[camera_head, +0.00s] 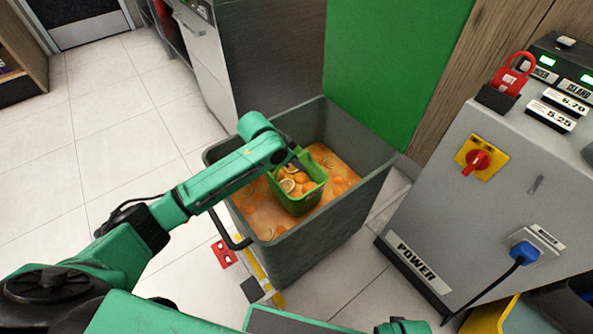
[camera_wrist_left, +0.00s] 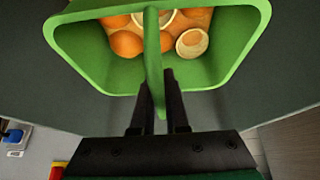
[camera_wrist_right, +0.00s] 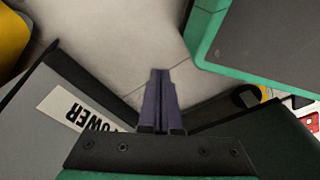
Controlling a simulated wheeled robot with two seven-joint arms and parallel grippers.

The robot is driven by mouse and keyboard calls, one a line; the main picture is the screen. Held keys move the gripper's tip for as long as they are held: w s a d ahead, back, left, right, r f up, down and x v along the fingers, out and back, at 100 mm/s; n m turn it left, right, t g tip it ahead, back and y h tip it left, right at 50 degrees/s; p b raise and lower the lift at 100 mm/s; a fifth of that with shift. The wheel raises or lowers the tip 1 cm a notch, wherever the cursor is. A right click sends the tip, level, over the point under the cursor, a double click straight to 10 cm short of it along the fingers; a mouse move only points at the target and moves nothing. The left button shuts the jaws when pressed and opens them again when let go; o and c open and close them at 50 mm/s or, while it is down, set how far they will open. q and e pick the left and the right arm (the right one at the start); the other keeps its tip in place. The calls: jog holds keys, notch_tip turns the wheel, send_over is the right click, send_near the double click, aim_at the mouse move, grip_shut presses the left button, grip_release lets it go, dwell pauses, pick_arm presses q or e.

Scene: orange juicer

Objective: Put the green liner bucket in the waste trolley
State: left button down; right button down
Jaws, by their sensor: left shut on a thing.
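The green liner bucket (camera_head: 293,206) holds orange pieces and cut peels. It is inside the walls of the grey waste trolley (camera_head: 318,243), over a bed of orange waste; I cannot tell whether it rests on that waste. My left gripper (camera_head: 298,160) reaches in over the trolley's left side. In the left wrist view, its fingers (camera_wrist_left: 162,95) are shut on the green handle of the bucket (camera_wrist_left: 82,45), which fills the upper picture. My right gripper (camera_wrist_right: 160,98) shows in the right wrist view with its fingers together and nothing between them.
A grey machine (camera_head: 465,200) with a red switch (camera_head: 477,160) and a blue plug (camera_head: 525,252) stands right of the trolley. A green panel (camera_head: 385,70) and a steel cabinet (camera_head: 265,55) stand behind. The tiled floor (camera_head: 120,110) at the left is clear.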

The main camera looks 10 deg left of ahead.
pick_arm(q)
notch_tip(320, 180, down, 3)
jog(key=shift+r, duration=0.15)
pick_arm(e)
jog(key=shift+w+a+r, duration=0.1)
jog(key=shift+w+r, duration=0.35)
jog(key=shift+w, duration=0.1)
pick_arm(q)
jog(key=shift+f, duration=0.4)
jog(key=c, duration=1.3)
grip_release()
jog(key=shift+f, duration=0.15)
jog(key=shift+c, duration=0.2)
jog(key=o, duration=0.4)
